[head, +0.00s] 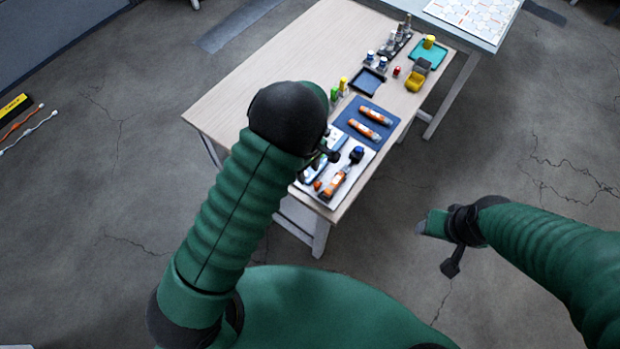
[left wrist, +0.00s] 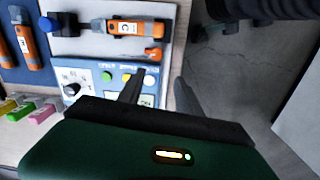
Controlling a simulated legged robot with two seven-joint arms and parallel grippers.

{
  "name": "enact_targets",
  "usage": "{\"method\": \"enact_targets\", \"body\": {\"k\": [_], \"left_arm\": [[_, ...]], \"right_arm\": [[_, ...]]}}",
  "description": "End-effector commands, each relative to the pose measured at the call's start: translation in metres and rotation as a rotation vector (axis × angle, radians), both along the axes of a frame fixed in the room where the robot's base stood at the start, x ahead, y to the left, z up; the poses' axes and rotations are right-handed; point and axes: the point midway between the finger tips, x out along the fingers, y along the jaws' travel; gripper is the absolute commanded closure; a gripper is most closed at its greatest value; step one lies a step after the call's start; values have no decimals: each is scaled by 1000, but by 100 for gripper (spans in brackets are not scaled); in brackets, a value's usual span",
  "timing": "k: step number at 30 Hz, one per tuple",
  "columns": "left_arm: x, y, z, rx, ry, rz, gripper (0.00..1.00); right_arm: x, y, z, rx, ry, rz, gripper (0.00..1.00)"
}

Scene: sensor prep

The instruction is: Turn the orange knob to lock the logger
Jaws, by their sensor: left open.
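A small orange knob (left wrist: 153,54) shows in the left wrist view beside an orange-and-grey device (left wrist: 140,28) on a pale board. The knob also shows in the head view (head: 317,185). A blue-and-white panel (left wrist: 90,72) with a black dial (left wrist: 71,89) and coloured buttons lies just below it in the wrist view. I cannot tell which of these is the logger. My left gripper (left wrist: 158,84) is open, its fingers over the panel's edge and apart from the knob.
Two orange tools (head: 370,122) lie on a blue mat (head: 352,135). Coloured blocks (left wrist: 22,108) lie left of the panel. A dark tray (head: 368,82), several bottles, a teal tray (head: 436,50) and a yellow object (head: 416,80) stand farther back. The table's left part is clear.

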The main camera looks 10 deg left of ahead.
Motion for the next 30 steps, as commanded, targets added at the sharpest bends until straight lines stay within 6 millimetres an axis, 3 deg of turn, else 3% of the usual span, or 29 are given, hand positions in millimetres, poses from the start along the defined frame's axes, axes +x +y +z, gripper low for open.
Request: {"method": "enact_targets", "body": {"k": [3, 7, 17, 27, 30], "left_arm": [[-1, -9, -27, 7, 0, -6, 59], [0, -11, -45, 7, -2, -6, 59], [1, 1, -55, -8, -2, -3, 59], [0, -7, -53, 4, 0, -6, 100], [-1, -9, -53, 2, 2, -7, 100]], "right_arm": [[0, -1, 0, -1, 0, -2, 43], [0, -1, 0, 0, 0, -3, 43], [0, -1, 0, -1, 0, -2, 43], [0, -1, 0, -1, 0, -2, 43], [0, -1, 0, 0, 0, -3, 43]]}}
